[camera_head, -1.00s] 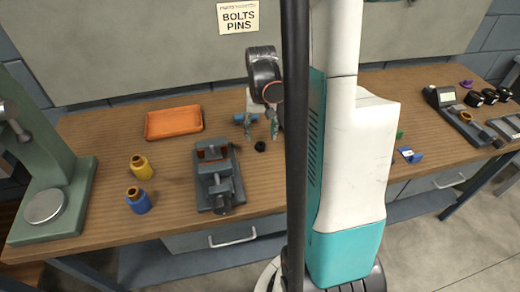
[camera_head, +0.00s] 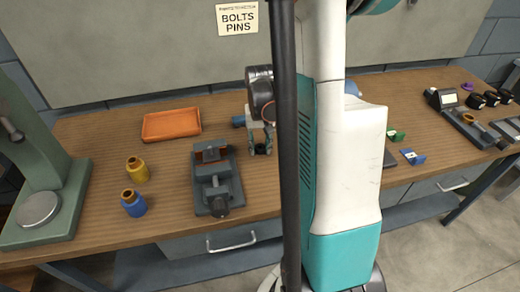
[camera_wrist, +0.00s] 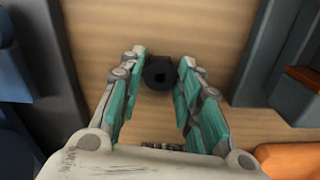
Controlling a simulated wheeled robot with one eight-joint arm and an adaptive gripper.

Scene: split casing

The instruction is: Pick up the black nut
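The black nut (camera_wrist: 159,73) lies on the wooden table, between the fingertips of my gripper (camera_wrist: 161,70) in the wrist view. The fingers are open on either side of it, with the left fingertip very near or touching it; I cannot tell contact for sure. In the head view my gripper (camera_head: 260,149) points down at the table, right of the grey vise, and the nut shows only as a small dark spot (camera_head: 260,150) between the fingers.
The grey vise (camera_head: 217,187) stands just left of my gripper. An orange tray (camera_head: 171,125) lies behind it to the left. A blue object (camera_head: 239,121) lies close behind my gripper.

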